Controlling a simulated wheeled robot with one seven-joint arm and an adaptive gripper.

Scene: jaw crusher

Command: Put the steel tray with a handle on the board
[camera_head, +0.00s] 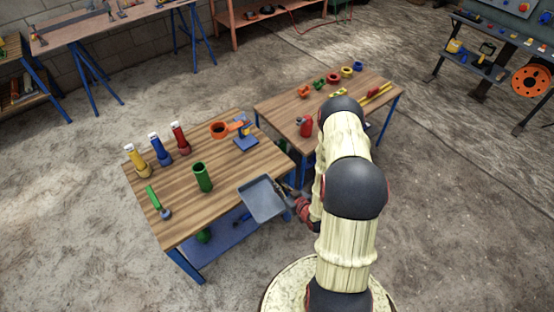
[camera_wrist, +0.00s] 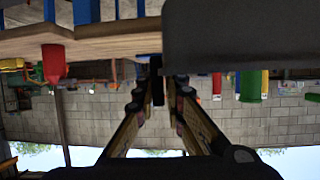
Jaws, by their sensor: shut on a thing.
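The steel tray (camera_head: 263,199) is a grey, shallow, square pan with a handle at its right side. It is at the front right edge of the near wooden table, partly past the edge; I cannot tell if it touches the top. My gripper (camera_head: 289,191) is shut on the tray's dark handle, mostly hidden by my arm. In the wrist view, which is upside down, my fingers (camera_wrist: 158,92) close on the handle and the dark tray (camera_wrist: 240,38) fills the upper right. No board is clearly identifiable; a small blue flat piece (camera_head: 246,144) lies near the table's back right.
The near table (camera_head: 232,167) holds yellow, blue and red bottles (camera_head: 179,138), a green cylinder (camera_head: 202,177), a green-handled tool (camera_head: 159,202) and an orange ring-shaped thing (camera_head: 220,130). The middle of the near table has free room.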

